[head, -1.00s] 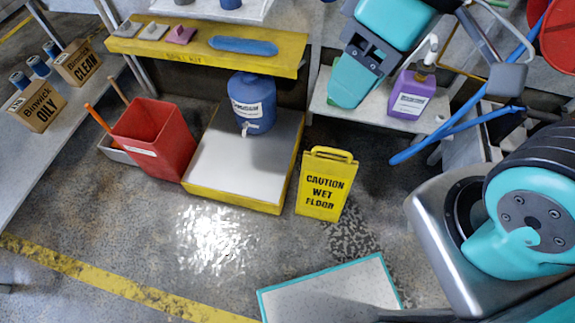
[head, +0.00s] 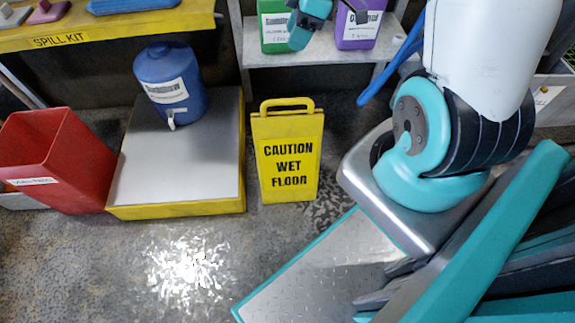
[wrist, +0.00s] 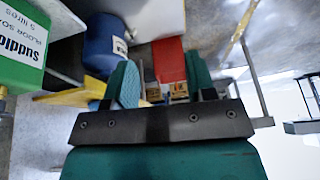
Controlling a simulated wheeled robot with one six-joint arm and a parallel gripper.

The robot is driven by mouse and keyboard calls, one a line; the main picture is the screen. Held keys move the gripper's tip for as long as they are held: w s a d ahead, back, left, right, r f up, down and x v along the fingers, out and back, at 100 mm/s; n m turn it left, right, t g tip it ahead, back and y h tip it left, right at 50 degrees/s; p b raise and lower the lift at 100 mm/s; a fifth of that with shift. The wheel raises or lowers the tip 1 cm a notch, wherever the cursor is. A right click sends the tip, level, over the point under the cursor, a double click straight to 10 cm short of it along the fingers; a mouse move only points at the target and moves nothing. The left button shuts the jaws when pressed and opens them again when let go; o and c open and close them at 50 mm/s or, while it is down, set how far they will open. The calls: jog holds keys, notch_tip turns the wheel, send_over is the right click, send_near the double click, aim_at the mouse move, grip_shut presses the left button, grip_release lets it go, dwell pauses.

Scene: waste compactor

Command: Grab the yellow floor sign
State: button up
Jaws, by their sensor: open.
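The yellow floor sign (head: 288,152) stands upright on the floor in the head view. It reads "CAUTION WET FLOOR" and has a handle loop at its top. My gripper (wrist: 162,82) is open in the wrist view, its two teal fingers apart with nothing held between them. In the head view, part of my arm's end shows at the top, in front of the low shelf and above and behind the sign, apart from it. I cannot make out the sign for certain in the wrist view.
A blue drum (head: 170,85) stands on a yellow-edged platform (head: 180,208) left of the sign. A red bin (head: 62,160) is further left. Green (head: 273,25) and purple (head: 352,28) containers sit on the shelf (head: 300,54) behind. Floor in front of the sign is clear.

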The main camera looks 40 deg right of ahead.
jog(key=b, duration=0.3)
send_near(287, 102)
jog(key=shift+n, duration=0.3)
jog(key=b+x, duration=0.2)
jog(key=x, duration=0.1)
jog(key=b+x, duration=0.1)
jog(key=shift+w+d+f+b, duration=0.15)
jog(key=shift+f+b, duration=0.25)
jog(key=shift+f, duration=0.05)
jog(key=shift+b+x, duration=1.55)
jog(key=shift+x, duration=1.55)
jog(key=shift+w+d, duration=0.1)
jog(key=shift+d, duration=0.05)
grip_shut()
jog(key=shift+r, duration=0.1)
